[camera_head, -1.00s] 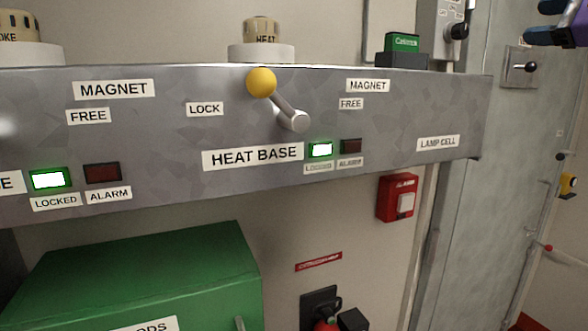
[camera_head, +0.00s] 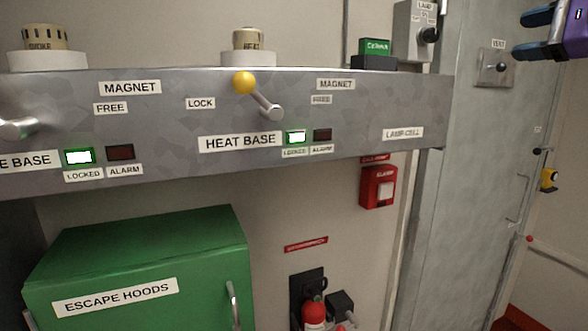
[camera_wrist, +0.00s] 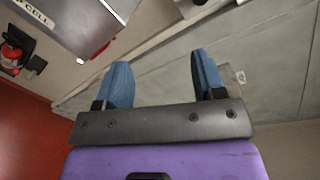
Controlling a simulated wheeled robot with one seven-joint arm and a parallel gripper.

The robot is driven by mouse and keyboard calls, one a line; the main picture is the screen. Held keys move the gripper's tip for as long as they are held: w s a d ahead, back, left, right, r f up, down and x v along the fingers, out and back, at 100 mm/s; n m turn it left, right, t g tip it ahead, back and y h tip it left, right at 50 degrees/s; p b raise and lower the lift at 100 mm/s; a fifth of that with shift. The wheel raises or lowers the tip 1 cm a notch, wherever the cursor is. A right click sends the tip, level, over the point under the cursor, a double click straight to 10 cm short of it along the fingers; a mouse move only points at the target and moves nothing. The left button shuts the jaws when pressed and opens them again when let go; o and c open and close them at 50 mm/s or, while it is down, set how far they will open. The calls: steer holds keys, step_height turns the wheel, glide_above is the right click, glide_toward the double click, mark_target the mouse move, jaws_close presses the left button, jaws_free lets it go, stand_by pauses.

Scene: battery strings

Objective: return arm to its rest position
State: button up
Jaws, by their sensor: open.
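My gripper (camera_head: 541,34) is at the upper right of the head view, with blue fingers and a purple body. In the wrist view its two blue fingers (camera_wrist: 160,82) stand wide apart with nothing between them. It is in the air in front of the grey door panel (camera_head: 478,170), clear of the shelf. The grey metal shelf front (camera_head: 350,123) carries a lever with a yellow knob (camera_head: 245,83), tilted up and left toward the LOCK label. Below it, the green HEAT BASE locked lamp (camera_head: 296,137) is lit and the alarm lamp (camera_head: 322,135) is dark.
A green escape hoods box (camera_head: 150,250) stands below the shelf at left. A red alarm call point (camera_head: 378,187) and a red extinguisher (camera_head: 314,316) are on the wall. Two detector heads, smoke (camera_head: 45,37) and heat (camera_head: 248,39), sit on top of the shelf.

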steer(key=s+a+f+n+g, duration=0.5)
steer(key=s+a+f+n, duration=0.1)
steer(key=a+f, duration=0.35)
steer(key=s+a+f+n+g+h, duration=0.2)
steer(key=s+f+n+h, duration=0.1)
steer(key=s+f+n, duration=0.3)
steer(key=s+a+f+n+g+h, duration=0.3)
steer(key=s+f+n, duration=0.3)
steer(key=s+f, duration=0.4)
step_height(320, 180, down, 2)
steer(key=shift+s+a+f+n+h, duration=0.1)
steer(key=shift+s+a+n+h, duration=0.2)
steer(key=shift+a+h, duration=0.1)
